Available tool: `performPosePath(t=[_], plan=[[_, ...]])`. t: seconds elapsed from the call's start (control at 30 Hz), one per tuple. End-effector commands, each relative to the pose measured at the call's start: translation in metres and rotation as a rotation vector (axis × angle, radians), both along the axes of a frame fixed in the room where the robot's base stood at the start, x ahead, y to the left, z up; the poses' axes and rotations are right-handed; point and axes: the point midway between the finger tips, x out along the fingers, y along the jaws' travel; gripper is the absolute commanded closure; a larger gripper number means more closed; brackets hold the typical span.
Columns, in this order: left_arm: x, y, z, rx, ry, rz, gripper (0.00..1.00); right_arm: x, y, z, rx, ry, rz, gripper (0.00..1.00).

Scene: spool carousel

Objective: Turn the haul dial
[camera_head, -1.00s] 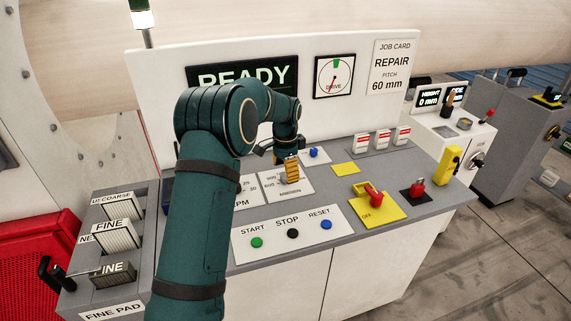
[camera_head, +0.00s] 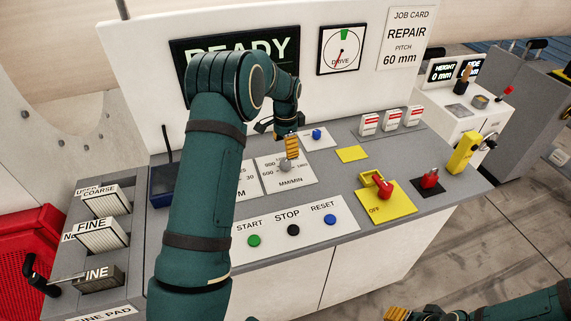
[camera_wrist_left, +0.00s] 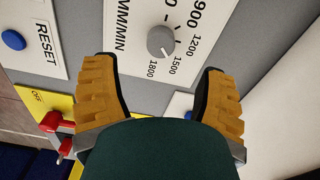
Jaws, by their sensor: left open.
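The dial is a small round grey knob (camera_head: 285,165) on the white MM/MIN plate (camera_head: 300,178), which I take for the haul dial. In the left wrist view the knob (camera_wrist_left: 160,41) shows close up, with 900, 1200, 1500 and 1800 printed around it. My left gripper (camera_head: 291,147) is just above the knob. In the wrist view its yellow-padded fingers (camera_wrist_left: 159,66) are spread apart, with the knob showing between and beyond the tips, apparently untouched. My right gripper (camera_head: 397,313) is only partly visible at the bottom edge.
START, STOP and RESET buttons (camera_head: 293,230) lie in front of the dial. The READY screen (camera_head: 190,62) and DRIVE gauge (camera_head: 341,49) stand behind.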

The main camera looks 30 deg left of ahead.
Motion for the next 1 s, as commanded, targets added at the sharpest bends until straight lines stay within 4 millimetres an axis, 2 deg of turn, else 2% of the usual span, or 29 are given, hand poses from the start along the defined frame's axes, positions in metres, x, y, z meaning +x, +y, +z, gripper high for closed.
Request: performPosePath(t=[0.03,0.2,0.4,0.6,0.87,0.9,0.97,1.0], plan=[[-0.001,0.000,-0.012,0.000,0.005,0.000,0.28,0.000,0.000,0.000,0.000,0.000,0.000,0.53],[-0.001,0.000,-0.044,0.001,0.003,0.000,0.28,0.000,0.000,0.001,0.000,0.000,0.000,0.53],[0.000,0.000,-0.072,0.000,0.002,0.001,0.28,0.000,0.000,0.003,0.001,0.000,0.000,0.53],[0.000,0.000,-0.084,0.001,-0.001,0.000,0.28,0.000,0.000,0.003,0.001,0.000,0.000,0.53],[0.000,0.000,-0.085,0.001,-0.001,0.000,0.28,0.000,0.000,0.003,0.001,0.000,0.000,0.53],[0.000,0.000,-0.085,0.001,-0.001,0.000,0.30,0.000,0.000,0.003,0.001,0.000,0.000,0.53],[0.000,0.000,-0.084,0.001,-0.001,0.000,0.51,0.000,0.000,0.003,0.001,0.000,0.000,0.53],[0.000,0.000,-0.084,0.001,-0.001,0.000,0.65,0.000,0.000,0.003,0.001,0.000,0.000,0.53]])
